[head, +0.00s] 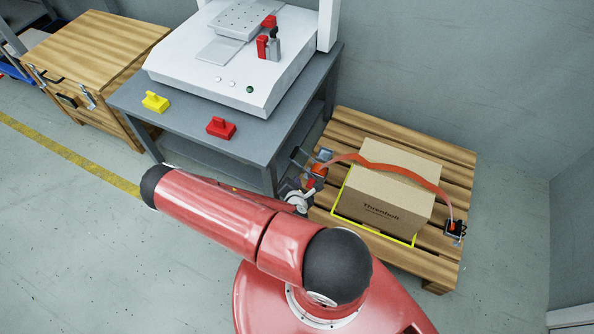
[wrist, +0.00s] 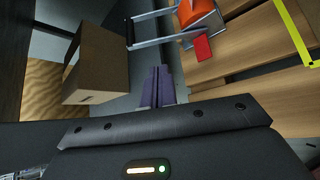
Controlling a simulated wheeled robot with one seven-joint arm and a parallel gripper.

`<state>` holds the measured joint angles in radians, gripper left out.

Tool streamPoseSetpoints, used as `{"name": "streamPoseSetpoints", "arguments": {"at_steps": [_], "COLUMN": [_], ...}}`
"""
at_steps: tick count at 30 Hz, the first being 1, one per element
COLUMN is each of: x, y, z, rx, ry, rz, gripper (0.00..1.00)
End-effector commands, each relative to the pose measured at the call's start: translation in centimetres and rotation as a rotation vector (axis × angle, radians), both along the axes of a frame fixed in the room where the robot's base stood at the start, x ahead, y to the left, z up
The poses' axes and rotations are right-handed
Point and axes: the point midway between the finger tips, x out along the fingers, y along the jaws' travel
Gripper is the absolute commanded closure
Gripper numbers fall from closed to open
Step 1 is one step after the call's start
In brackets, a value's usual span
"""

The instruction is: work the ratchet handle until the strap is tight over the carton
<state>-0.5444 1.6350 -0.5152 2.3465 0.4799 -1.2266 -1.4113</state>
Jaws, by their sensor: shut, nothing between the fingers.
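The carton (head: 385,195) sits on the wooden pallet (head: 440,270). An orange strap (head: 395,168) runs over it in a loose, wavy arch and comes down at a dark anchor (head: 455,229) on the right. The ratchet (head: 316,172) is at the pallet's left edge, partly hidden by my arm. In the wrist view its grey two-bar handle (wrist: 165,42) sticks out leftward, near a red tab (wrist: 203,48). My gripper (wrist: 158,72) is shut and empty, just below the handle in that view. I cannot tell whether it touches the handle.
A grey table (head: 190,135) with a white machine (head: 225,75), a yellow block (head: 155,102) and a red block (head: 221,128) stands close left of the pallet. A wooden bench (head: 95,45) is farther left. A yellow outline (head: 375,232) surrounds the carton's base.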

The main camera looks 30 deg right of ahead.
Motion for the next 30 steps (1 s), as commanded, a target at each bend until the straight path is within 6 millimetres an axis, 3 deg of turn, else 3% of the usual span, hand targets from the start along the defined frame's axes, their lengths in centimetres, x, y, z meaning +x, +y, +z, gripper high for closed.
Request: {"name": "streamPoseSetpoints", "arguments": {"at_steps": [14, 30], "x": [5.3, 6.1], "y": [-4.0, -4.4], "z": [-4.1, -4.6], "rx": [0.003, 0.003], "ry": [-0.001, -0.002], "rz": [-0.004, -0.003], "gripper": [1.00, 1.00]}}
